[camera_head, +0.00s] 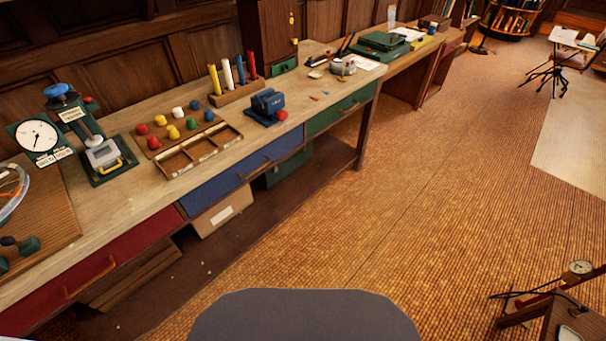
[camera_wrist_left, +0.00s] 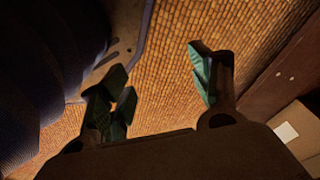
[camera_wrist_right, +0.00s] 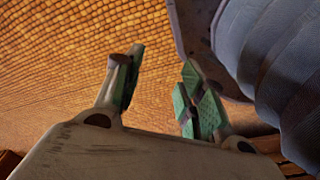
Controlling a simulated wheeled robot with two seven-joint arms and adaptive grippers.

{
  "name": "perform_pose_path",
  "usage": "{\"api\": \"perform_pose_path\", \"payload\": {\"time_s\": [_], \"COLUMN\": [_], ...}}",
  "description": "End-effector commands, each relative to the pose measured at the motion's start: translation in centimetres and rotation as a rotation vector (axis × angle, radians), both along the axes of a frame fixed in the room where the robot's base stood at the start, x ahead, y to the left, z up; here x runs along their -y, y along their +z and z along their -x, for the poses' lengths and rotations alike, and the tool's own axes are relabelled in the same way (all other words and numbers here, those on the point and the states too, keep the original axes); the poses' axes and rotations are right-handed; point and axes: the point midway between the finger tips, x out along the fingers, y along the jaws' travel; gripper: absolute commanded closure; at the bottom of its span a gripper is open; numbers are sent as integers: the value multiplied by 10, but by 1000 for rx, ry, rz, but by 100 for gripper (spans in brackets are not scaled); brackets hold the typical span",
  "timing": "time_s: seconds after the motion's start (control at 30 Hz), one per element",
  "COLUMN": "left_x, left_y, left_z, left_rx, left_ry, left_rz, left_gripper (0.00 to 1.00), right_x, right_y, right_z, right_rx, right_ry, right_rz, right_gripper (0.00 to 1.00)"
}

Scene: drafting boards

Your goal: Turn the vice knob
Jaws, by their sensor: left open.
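A small blue vice (camera_head: 264,103) stands on the wooden workbench, near the front edge above the seam between the blue and green drawers. Its red knob (camera_head: 282,115) sits at its right front side and faces the room. My left gripper (camera_wrist_left: 158,65) is open and empty, its green-padded fingers apart over the floor. My right gripper (camera_wrist_right: 162,65) also has its fingers apart with nothing between them, over the floor. Neither gripper shows in the head view, and the vice shows in neither wrist view.
On the workbench (camera_head: 150,196), a wooden divided tray (camera_head: 203,150) and a board of coloured knobs (camera_head: 160,143) lie left of the vice. A rack of coloured rods (camera_head: 236,93) stands behind it. A press with a dial (camera_head: 38,138) is further left.

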Motion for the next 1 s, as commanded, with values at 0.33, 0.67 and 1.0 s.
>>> {"api": "perform_pose_path", "payload": {"time_s": [0.33, 0.67, 1.0], "left_x": [-11, -22, -34], "left_y": [4, 9, 20], "left_z": [32, 65, 102], "left_rx": [-10, -17, -25], "left_ry": [0, -1, -3], "left_rz": [-10, -18, -26], "left_gripper": [37, 37, 37], "right_x": [11, 22, 34], "right_y": [4, 9, 20], "right_z": [32, 65, 102], "right_rx": [-10, -18, -25], "right_ry": [0, 1, 3], "right_rz": [10, 18, 26], "right_gripper": [60, 60, 60]}}
